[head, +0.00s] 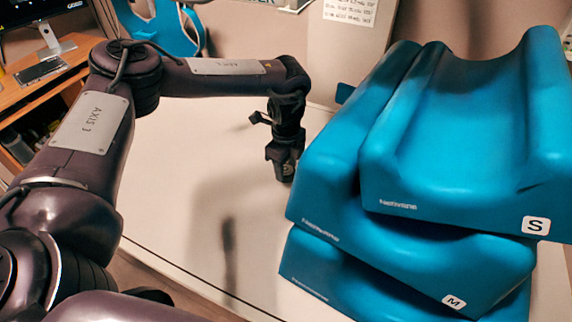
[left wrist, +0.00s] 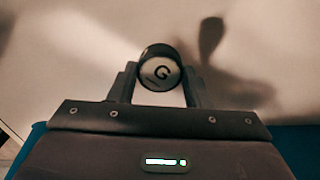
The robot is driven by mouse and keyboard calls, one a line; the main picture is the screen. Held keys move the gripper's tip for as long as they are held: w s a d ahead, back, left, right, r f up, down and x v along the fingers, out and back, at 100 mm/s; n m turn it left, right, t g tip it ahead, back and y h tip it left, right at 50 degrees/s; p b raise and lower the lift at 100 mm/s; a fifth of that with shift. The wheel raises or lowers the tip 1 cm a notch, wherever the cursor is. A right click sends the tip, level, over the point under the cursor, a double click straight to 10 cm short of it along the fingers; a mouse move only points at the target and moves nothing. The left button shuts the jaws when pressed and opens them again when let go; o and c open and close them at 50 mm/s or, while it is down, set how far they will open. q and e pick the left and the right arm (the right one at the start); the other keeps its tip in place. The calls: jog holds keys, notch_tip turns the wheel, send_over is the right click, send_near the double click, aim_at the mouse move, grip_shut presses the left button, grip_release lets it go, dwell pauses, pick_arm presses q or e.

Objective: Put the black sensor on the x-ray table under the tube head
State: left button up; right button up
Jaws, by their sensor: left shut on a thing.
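My left gripper (head: 285,160) points down over a pale table top (head: 185,200), left of the blue stack. It is shut on a small round black piece with a pale face marked G, which I take for the black sensor (left wrist: 160,72); in the left wrist view it sits between the two fingers (left wrist: 160,88). In the head view the gripper's lower end is close to the surface, but I cannot tell whether the sensor touches it. The tube head is not in view, so I cannot confirm this is the x-ray table. My right gripper is not in view.
A stack of blue foam supports (head: 465,130), marked S and M, stands close right of my left gripper. A wooden desk (head: 45,95) with a monitor and keyboard (head: 40,70) is at the back left. The pale surface left of the gripper is clear, with shadows.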

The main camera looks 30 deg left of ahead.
aim_at(286, 170)
pick_arm(q)
jog(key=shift+f, duration=0.45)
jog(key=o, duration=1.1)
jog(key=shift+r, duration=0.1)
notch_tip(286, 170, up, 8)
jog(key=shift+f+b, duration=0.15)
jog(key=shift+b, duration=0.85)
